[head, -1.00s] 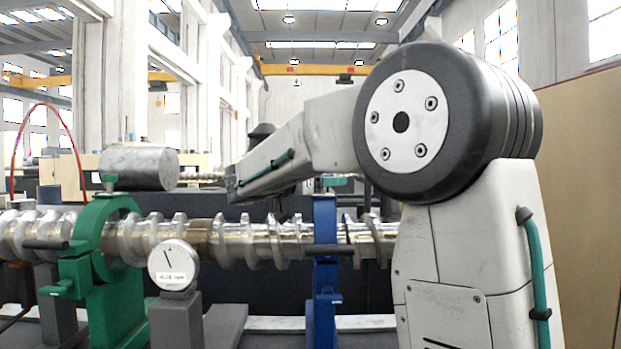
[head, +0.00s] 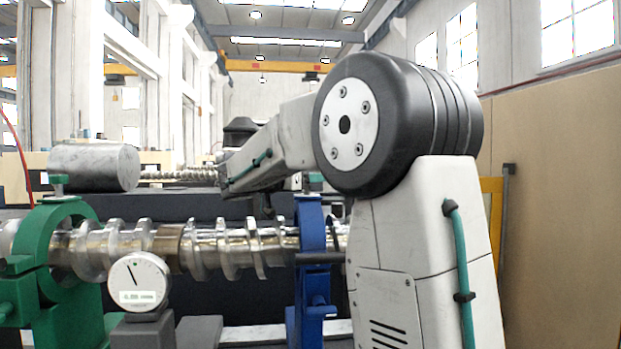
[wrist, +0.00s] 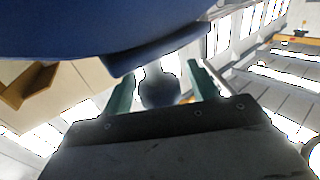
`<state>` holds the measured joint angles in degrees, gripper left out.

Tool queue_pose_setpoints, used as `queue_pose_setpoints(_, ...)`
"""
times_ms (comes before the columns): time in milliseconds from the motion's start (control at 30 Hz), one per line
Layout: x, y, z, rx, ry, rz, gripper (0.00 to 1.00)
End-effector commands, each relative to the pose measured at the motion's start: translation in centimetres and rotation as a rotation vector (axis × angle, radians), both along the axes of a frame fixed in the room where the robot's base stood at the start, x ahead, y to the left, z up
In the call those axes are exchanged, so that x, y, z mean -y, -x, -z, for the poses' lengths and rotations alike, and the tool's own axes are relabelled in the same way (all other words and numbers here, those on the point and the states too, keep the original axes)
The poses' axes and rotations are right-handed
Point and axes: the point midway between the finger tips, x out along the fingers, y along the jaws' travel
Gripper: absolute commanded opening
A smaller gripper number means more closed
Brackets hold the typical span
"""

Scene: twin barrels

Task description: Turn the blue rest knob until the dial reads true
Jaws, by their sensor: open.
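The blue rest (head: 312,240) stands around the shiny screw shaft (head: 205,247), right of the middle in the head view. A small blue knob (head: 319,305) shows low on its front. The round white dial (head: 138,283) stands left of it; its needle points up and left, and its digits are too blurred to read. My gripper (wrist: 160,84) is open in the wrist view, with its two green fingers apart. A blurred, dark, rounded shape shows between the fingers; I cannot tell whether it is a knob. A large blue surface (wrist: 110,28) fills the wrist view's top. In the head view my gripper is hidden.
The green rest (head: 72,290) stands around the shaft at the left. A grey metal cylinder (head: 95,167) lies above and behind it. A tan panel (head: 550,200) stands at the right, and a dark machine bed lies behind the shaft.

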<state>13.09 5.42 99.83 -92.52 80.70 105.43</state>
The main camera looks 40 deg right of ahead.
Motion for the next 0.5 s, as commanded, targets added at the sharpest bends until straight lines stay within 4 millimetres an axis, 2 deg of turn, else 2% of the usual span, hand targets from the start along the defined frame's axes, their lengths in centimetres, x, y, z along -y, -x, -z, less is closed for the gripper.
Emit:
queue_pose_setpoints(333, 0.37, -0.04, -0.04, 0.000, 0.000, -0.003, 0.59)
queue_pose_setpoints(500, 0.33, -0.06, -0.03, 0.000, 0.000, -0.003, 0.15)
